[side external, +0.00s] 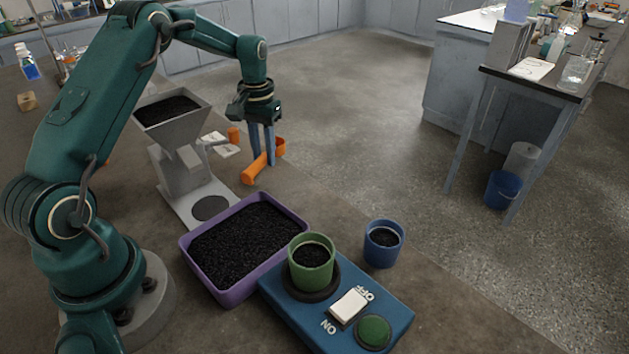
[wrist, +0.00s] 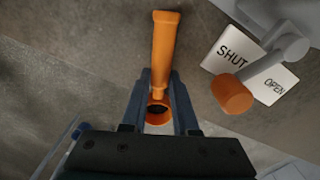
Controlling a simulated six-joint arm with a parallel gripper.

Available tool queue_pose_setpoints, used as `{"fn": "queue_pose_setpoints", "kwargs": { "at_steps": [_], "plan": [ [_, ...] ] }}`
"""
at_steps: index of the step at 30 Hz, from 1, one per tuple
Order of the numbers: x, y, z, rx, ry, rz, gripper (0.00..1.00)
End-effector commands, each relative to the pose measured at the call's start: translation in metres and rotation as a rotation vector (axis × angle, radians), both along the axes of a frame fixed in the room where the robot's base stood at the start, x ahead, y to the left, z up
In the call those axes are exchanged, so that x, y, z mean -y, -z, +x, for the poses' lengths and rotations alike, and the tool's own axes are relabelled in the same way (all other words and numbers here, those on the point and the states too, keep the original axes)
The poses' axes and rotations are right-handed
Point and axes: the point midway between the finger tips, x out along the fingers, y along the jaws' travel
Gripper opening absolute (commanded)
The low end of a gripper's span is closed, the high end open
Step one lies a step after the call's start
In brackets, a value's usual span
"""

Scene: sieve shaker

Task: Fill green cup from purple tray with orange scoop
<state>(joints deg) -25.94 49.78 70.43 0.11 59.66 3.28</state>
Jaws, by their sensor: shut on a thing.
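The orange scoop (side external: 253,170) is at the table's far edge, and in the wrist view its handle (wrist: 165,45) points up the picture. My gripper (side external: 262,160) points down and is shut on the scoop; its fingers (wrist: 161,100) straddle it near the bowl, which they partly hide. I cannot tell whether the scoop touches the table. The purple tray (side external: 188,245) holds black granules and sits nearer the camera. The green cup (side external: 311,272) stands upright on the blue shaker base, with dark granules visible inside.
The blue shaker (side external: 285,318) has a white switch and a green button. A blue cup (side external: 381,256) with dark granules stands to its right. A grey hopper (side external: 183,145) with an orange-ended valve handle (wrist: 232,95) and SHUT/OPEN label stands left of the scoop.

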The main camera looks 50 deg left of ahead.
Motion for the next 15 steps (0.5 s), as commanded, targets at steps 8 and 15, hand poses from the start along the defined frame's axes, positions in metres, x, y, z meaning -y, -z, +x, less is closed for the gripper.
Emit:
{"fn": "queue_pose_setpoints", "kwargs": {
  "at_steps": [8, 15],
  "plan": [
    [0.0, -0.055, 0.001, 0.007, 0.001, 0.002, 0.0],
    [0.0, -0.086, 0.001, 0.002, 0.011, 0.0, 0.0]
  ]
}}
